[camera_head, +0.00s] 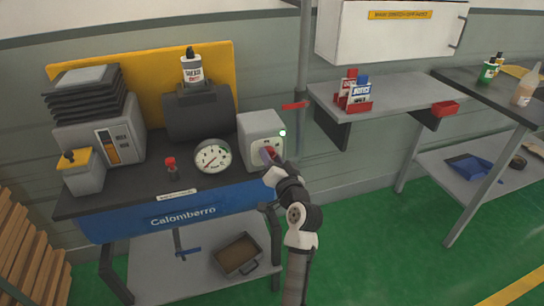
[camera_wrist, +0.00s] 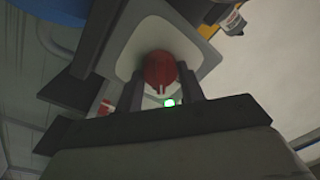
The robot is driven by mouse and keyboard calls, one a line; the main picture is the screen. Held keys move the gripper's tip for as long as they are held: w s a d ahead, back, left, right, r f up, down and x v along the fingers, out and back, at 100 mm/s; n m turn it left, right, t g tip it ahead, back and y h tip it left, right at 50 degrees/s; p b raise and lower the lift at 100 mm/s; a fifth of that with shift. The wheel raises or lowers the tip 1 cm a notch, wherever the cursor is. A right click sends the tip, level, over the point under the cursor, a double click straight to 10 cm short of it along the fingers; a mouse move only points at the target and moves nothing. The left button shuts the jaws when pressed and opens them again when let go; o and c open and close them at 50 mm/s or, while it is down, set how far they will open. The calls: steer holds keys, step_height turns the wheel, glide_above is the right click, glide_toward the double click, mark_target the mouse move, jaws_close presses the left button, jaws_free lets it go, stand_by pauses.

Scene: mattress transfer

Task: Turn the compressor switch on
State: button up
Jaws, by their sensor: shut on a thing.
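The compressor switch is a red knob (camera_wrist: 160,70) on the front of a light grey box (camera_head: 258,128). The box stands at the right end of the dark workbench (camera_head: 130,190). My gripper (camera_wrist: 162,90) is at the front of this box, with a finger on each side of the red knob, shut on it. In the head view my gripper (camera_head: 271,156) covers most of the knob. A small green light (camera_head: 282,133) glows on the box, and it also shows in the wrist view (camera_wrist: 169,103).
A round gauge (camera_head: 212,156) and a small red-capped item (camera_head: 171,168) stand left of the box. A dark cylinder (camera_head: 199,112) with a grease bottle on top is behind. A vertical post (camera_head: 303,80) and a grey side table (camera_head: 390,91) are to the right.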

steer(key=shift+m, duration=0.7)
steer(key=o, duration=1)
steer(key=shift+c, duration=0.2)
steer(key=b+v, duration=0.3)
steer(key=v, duration=1.1)
steer(key=shift+w+a+f, duration=0.1)
steer(key=shift+a+f, duration=0.05)
